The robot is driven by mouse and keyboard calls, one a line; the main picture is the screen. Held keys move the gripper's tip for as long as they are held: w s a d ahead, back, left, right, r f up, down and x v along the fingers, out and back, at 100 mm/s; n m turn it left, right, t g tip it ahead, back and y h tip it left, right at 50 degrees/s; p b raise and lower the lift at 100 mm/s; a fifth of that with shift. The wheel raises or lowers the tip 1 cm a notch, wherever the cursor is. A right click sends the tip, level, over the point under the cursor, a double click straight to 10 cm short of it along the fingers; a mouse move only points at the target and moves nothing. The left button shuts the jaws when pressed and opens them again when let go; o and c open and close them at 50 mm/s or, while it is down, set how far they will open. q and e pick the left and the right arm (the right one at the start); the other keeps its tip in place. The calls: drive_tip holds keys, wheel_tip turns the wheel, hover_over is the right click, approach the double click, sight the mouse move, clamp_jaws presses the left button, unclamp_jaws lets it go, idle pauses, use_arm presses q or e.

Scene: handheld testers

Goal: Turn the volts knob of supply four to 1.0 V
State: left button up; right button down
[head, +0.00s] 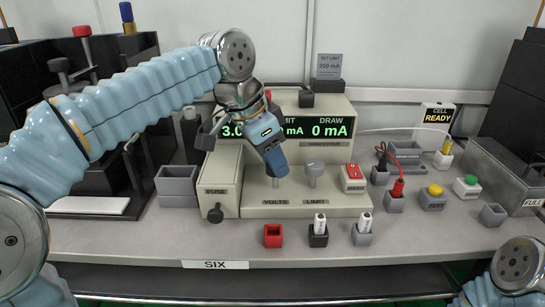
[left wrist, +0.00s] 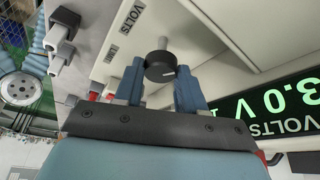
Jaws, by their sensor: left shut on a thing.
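The bench supply (head: 305,203) stands mid-bench; the label on the bench edge below it reads SIX. Its green display (head: 318,127) is partly hidden by my left arm; it shows 3.0 at the left and DRAW 0 mA. The left wrist view shows 3.0 V on the display (left wrist: 268,108). My left gripper (head: 277,163) comes down in front of the supply, above the VOLTS label. In the left wrist view its two fingers (left wrist: 160,85) are shut on the dark volts knob (left wrist: 160,68), one on each side. In the head view the gripper hides most of this knob. My right gripper is out of view.
The grey limit knob (head: 315,168) and a red switch (head: 353,174) sit just right of the gripper. The fuse box (head: 222,180) is at left. A red holder (head: 272,236) and fuse holders stand in front.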

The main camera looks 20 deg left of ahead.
use_arm(q)
drive_tip(key=shift+c, duration=0.7)
drive_tip(key=shift+n, duration=0.4)
drive_tip(key=n, duration=0.2)
drive_tip(key=n+t+y+p, duration=0.1)
drive_tip(key=shift+s+d+r+n, duration=0.1)
drive_tip(key=shift+d+n, duration=0.05)
drive_tip(key=shift+n, duration=0.25)
drive_tip(key=n+y+p, duration=0.1)
drive_tip(key=n, duration=0.2)
drive_tip(key=shift+n+t+y, duration=0.3)
drive_tip(key=shift+y, duration=0.1)
drive_tip(key=n, duration=0.1)
drive_tip(key=n+y+p, duration=0.1)
drive_tip(key=n, duration=0.1)
drive_tip(key=shift+d+n, duration=0.2)
drive_tip(key=shift+n, duration=0.1)
drive_tip(key=shift+n+y+p, duration=0.4)
drive_tip(key=shift+n+y, duration=0.5)
drive_tip(key=shift+n, duration=1)
